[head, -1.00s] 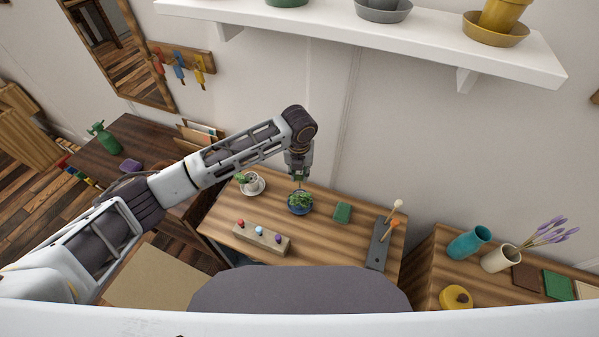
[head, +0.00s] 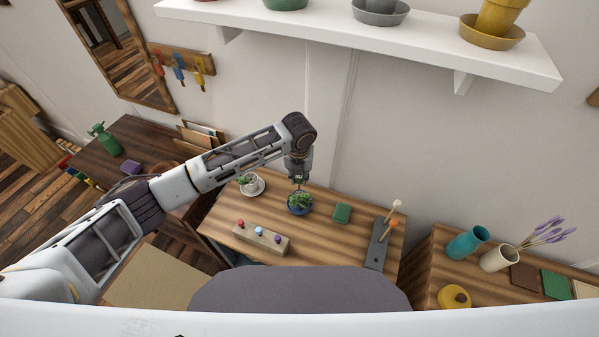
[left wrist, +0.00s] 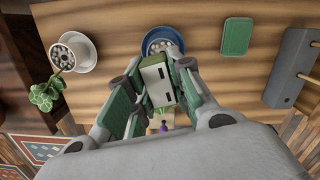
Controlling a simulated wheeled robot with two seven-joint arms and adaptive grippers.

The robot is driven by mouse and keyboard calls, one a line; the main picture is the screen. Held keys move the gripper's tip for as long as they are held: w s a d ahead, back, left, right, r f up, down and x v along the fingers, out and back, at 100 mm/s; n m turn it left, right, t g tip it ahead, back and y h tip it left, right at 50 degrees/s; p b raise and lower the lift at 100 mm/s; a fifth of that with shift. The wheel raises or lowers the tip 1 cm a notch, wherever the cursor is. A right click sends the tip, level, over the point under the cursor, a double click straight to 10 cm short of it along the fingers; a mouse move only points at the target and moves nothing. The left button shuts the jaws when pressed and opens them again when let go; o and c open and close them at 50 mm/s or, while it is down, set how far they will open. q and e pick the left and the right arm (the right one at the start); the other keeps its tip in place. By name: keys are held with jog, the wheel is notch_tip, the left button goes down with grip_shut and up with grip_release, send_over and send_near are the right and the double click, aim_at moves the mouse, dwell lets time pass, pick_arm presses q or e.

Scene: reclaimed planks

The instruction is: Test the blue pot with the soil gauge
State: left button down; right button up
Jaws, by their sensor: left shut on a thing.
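The blue pot (head: 299,208), with a leafy green plant in it, stands near the back of the plank table. In the left wrist view the blue pot (left wrist: 152,40) shows its rim and pebbly top, partly hidden. My left gripper (head: 299,180) is right above the pot, pointing down. It is shut on a small boxy cream-and-green thing, which looks like the soil gauge (left wrist: 155,84). The gauge's lower end is hidden, so I cannot tell whether it touches the soil. My right gripper is not in view.
A white pot on a saucer (head: 253,189) stands left of the blue pot, and a green block (head: 342,213) lies to its right. A wooden block (head: 262,242) with coloured knobs lies in front. A grey holder (head: 377,250) with two knobbed sticks is at the right.

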pick_arm(q)
jog(key=shift+f, duration=1.05)
dwell(0.7)
jog(key=shift+p, duration=0.3)
dwell(0.6)
dwell(0.5)
dwell(0.6)
jog(key=shift+f, duration=0.85)
jog(key=shift+f+b, duration=0.4)
jog(key=shift+f, duration=0.4)
dwell(0.5)
